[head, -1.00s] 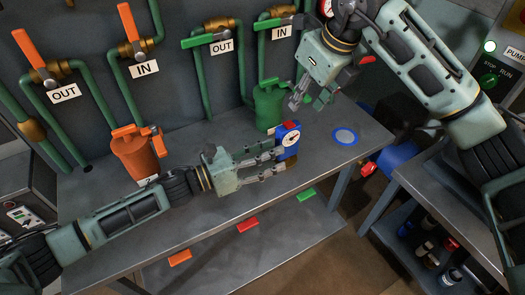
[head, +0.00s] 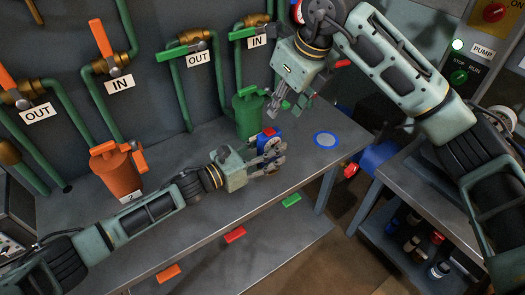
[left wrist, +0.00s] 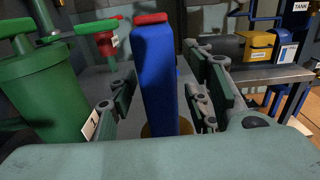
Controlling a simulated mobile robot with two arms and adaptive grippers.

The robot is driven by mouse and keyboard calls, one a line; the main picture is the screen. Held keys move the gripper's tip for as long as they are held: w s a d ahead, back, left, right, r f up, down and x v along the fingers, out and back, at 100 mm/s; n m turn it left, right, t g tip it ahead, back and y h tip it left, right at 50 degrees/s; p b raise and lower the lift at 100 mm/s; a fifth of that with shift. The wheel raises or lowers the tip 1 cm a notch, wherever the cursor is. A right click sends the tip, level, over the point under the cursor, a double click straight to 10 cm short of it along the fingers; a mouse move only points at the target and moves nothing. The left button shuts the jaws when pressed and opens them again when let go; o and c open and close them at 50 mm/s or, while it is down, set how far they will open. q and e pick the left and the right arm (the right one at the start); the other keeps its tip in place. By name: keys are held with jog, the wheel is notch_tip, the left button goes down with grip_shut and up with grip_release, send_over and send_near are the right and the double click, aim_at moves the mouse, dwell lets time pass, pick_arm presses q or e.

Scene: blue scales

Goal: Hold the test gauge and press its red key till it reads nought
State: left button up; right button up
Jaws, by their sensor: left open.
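The test gauge (head: 268,137) is a small blue body with a pale dial and a red key (head: 269,131) on top. It stands upright on the bench. In the left wrist view the blue gauge (left wrist: 156,80) rises between the two fingers, with gaps at both sides. My left gripper (head: 272,158) is open around it; a finger hides part of the gauge in the head view. My right gripper (head: 287,104) hangs above the bench, beyond and right of the gauge. Its fingers look parted and empty. The dial's reading is too small to tell.
A green can (head: 248,114) stands behind the gauge, and an orange can (head: 116,172) stands to the left. A blue-rimmed disc (head: 326,140) lies on the bench (head: 215,200) to the right. Pipes with valve handles line the wall. The bench around the disc is clear.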

pick_arm(q)
grip_shut()
dwell(0.4)
pick_arm(e)
jog(key=shift+c, duration=0.3)
